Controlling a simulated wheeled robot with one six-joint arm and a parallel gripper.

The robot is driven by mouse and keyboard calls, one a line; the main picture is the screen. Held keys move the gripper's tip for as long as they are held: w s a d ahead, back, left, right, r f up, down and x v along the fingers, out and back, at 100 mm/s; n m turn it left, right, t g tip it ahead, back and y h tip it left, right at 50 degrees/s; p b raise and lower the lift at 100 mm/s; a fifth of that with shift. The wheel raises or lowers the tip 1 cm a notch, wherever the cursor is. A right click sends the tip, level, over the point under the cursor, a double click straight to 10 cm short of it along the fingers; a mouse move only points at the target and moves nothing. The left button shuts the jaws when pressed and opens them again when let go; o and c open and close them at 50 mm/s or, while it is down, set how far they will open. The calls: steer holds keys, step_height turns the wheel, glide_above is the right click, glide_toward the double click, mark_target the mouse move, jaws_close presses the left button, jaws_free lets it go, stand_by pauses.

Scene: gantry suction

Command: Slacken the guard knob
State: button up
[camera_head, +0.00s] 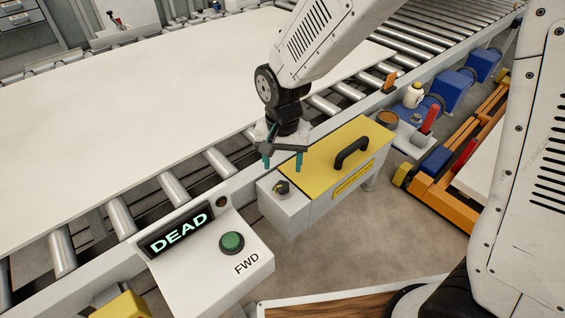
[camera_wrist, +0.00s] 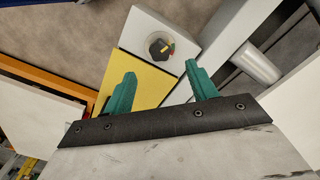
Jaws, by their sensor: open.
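The guard knob (camera_head: 282,187) is a small dark knob on the grey end block of the yellow-lidded guard box (camera_head: 318,150). In the wrist view the knob (camera_wrist: 160,47) sits on a light round base with small red and green marks beside it. My gripper (camera_head: 283,163) is open and empty, its teal fingers pointing down above the box's near end. In the wrist view the knob lies beyond my two fingertips (camera_wrist: 160,75), between them in picture direction and apart from both.
A black handle (camera_head: 351,153) stands up from the yellow lid. A control box with a "DEAD" display (camera_head: 176,236) and a green FWD button (camera_head: 231,243) stands at the front left. A large white panel (camera_head: 150,100) lies on the roller conveyor. An orange frame (camera_head: 440,185) is at right.

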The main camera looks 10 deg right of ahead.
mark_target(282, 185)
steer(key=shift+f+m, duration=0.1)
steer(key=shift+m, duration=0.6)
steer(key=shift+f, duration=3.9)
steer(key=c, duration=1)
